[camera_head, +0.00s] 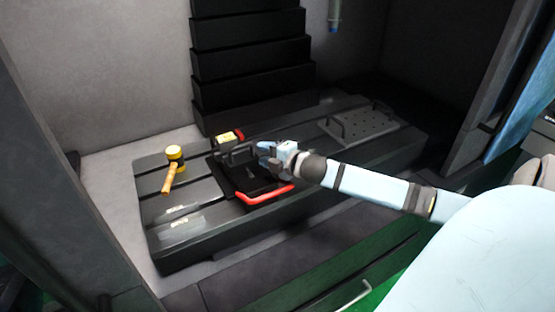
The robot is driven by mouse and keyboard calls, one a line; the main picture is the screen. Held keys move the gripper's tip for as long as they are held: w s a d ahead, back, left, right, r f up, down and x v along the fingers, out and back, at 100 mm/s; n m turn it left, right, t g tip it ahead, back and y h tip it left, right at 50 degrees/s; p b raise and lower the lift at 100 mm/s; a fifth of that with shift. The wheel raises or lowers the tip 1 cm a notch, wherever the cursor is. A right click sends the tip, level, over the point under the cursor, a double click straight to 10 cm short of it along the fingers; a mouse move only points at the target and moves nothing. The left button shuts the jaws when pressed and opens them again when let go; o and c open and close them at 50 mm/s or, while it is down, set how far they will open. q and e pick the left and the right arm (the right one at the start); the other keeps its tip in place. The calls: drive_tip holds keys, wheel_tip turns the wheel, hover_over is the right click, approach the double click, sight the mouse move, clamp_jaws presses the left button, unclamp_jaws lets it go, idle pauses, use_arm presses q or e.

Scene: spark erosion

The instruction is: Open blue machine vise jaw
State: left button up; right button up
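A dark machine vise (232,158) sits on the slotted machine table, with a red bar-like part at its front. No clearly blue vise jaw stands out; the small blue-grey patch by the vise may belong to my gripper. My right gripper (262,150) comes in from the right and is at the vise, overlapping its right side. Its fingers are small and blend with the dark parts, so I cannot tell whether they are open or touch the jaw. It hides part of the vise. My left gripper is not in view.
A mallet with a yellow head (175,154) lies on the left of the dark table (200,240). A yellow block (228,138) is behind the vise. A perforated plate with handles (362,128) lies to the right. A black stepped cover (252,60) rises behind.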

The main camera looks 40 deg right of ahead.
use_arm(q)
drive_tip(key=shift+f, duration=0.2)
use_arm(e)
drive_tip(key=shift+v, duration=2.2)
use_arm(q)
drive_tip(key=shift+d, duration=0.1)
